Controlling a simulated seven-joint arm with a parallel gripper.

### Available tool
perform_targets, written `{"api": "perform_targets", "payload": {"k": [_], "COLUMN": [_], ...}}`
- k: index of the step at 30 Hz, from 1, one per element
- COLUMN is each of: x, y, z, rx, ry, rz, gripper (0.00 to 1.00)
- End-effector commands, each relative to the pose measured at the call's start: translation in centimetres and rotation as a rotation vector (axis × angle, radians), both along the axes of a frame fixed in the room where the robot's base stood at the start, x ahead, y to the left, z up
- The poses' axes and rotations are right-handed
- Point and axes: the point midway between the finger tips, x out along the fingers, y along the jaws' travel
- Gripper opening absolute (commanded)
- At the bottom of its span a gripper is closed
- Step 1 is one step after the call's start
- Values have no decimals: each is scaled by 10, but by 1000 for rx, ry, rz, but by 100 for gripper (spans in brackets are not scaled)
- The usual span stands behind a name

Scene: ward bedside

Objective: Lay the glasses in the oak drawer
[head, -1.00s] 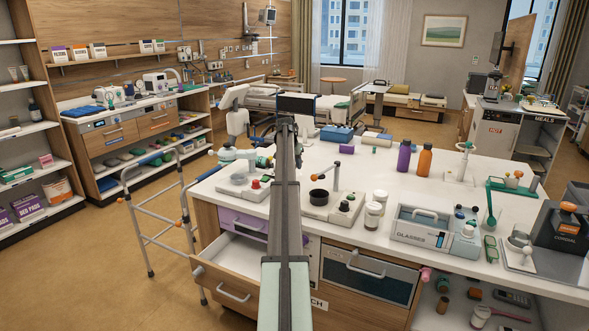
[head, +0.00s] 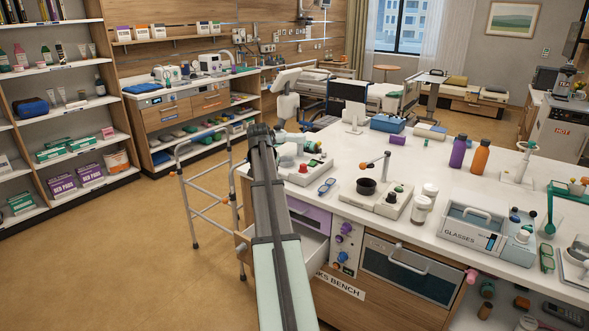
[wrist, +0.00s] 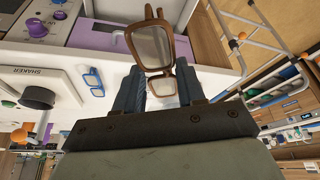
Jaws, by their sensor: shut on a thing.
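My gripper (wrist: 160,88) is shut on a pair of brown-framed glasses (wrist: 150,48) in the wrist view. The glasses stick out beyond the fingertips, lenses facing the camera. The oak drawer (head: 314,247) is open, its pale inside showing beside my arm in the head view; my arm hides much of it. In the wrist view a bit of the drawer (wrist: 116,8) shows at the top, past the purple panel. The held glasses appear above the bench edge, not inside the drawer. In the head view my arm hides the fingers and the held glasses.
Blue glasses (head: 327,186) lie on the white bench top (head: 365,160). Green glasses (head: 546,258) lie at the right, beside a case marked GLASSES (head: 472,235). A shaker device (head: 378,195) stands near the front edge. A walking frame (head: 205,190) stands left of the bench.

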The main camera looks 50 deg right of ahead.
Motion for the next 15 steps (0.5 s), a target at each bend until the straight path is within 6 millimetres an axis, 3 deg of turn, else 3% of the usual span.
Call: {"api": "perform_targets", "payload": {"k": [1,15], "x": [5,54], "y": [24,198], "z": [0,6], "rx": [-1,-1], "ry": [-1,0], "rz": [27,259], "gripper": [10,10]}}
